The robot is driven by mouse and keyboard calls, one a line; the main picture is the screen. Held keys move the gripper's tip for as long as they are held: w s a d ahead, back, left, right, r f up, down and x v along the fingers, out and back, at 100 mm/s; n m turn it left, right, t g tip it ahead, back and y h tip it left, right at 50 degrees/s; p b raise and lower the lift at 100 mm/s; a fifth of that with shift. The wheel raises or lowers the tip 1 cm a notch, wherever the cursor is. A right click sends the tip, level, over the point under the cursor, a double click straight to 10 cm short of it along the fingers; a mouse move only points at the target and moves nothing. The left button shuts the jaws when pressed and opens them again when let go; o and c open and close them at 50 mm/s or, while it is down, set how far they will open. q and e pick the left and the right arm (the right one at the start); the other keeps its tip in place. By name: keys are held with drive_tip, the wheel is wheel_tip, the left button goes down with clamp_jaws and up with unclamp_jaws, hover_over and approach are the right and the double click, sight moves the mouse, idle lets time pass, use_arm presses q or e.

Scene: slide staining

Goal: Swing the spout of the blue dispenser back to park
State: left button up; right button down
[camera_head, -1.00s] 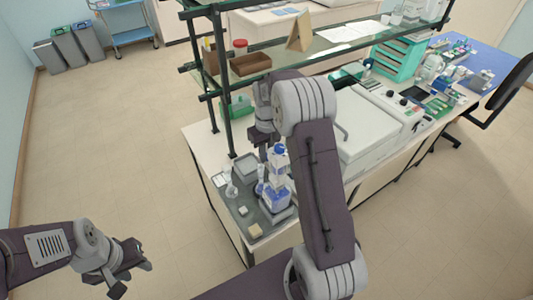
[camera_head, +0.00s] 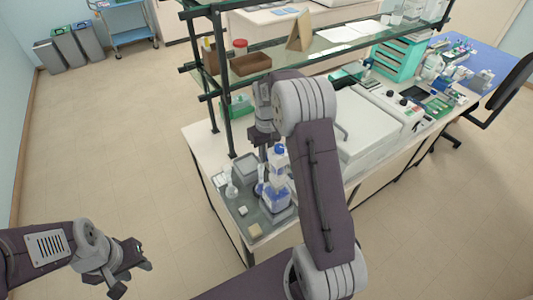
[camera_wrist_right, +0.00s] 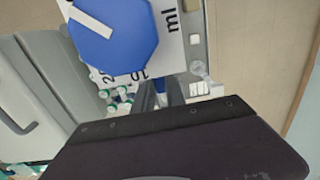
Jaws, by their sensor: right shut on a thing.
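The blue dispenser (camera_head: 276,196) is a bottle with blue liquid and a blue-and-white top, standing on a grey tray (camera_head: 240,222) at the near left of the bench. In the right wrist view its blue eight-sided cap (camera_wrist_right: 112,38) and white body with "ml" marks fill the upper middle. My right gripper (camera_head: 263,147) points down just behind the dispenser's top. In the wrist view its fingers (camera_wrist_right: 160,96) are shut around a small blue part, apparently the spout, mostly hidden. My left gripper (camera_head: 136,280) is open and empty above the floor, far from the bench.
Shelf posts (camera_head: 220,90) rise behind my right gripper. A large white machine (camera_head: 370,130) stands to the right.

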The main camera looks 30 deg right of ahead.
drive_tip(key=shift+a, duration=0.15)
drive_tip(key=s+a+n, duration=0.6)
drive_tip(key=s+n, duration=0.1)
drive_tip(key=n, duration=1)
drive_tip(key=shift+s+a+n, duration=0.2)
drive_tip(key=shift+s+n, duration=0.05)
drive_tip(key=shift+n, duration=0.15)
drive_tip(key=shift+s, duration=0.1)
idle(0.6)
drive_tip(key=c, duration=1.4)
unclamp_jaws()
drive_tip(key=shift+o, duration=0.2)
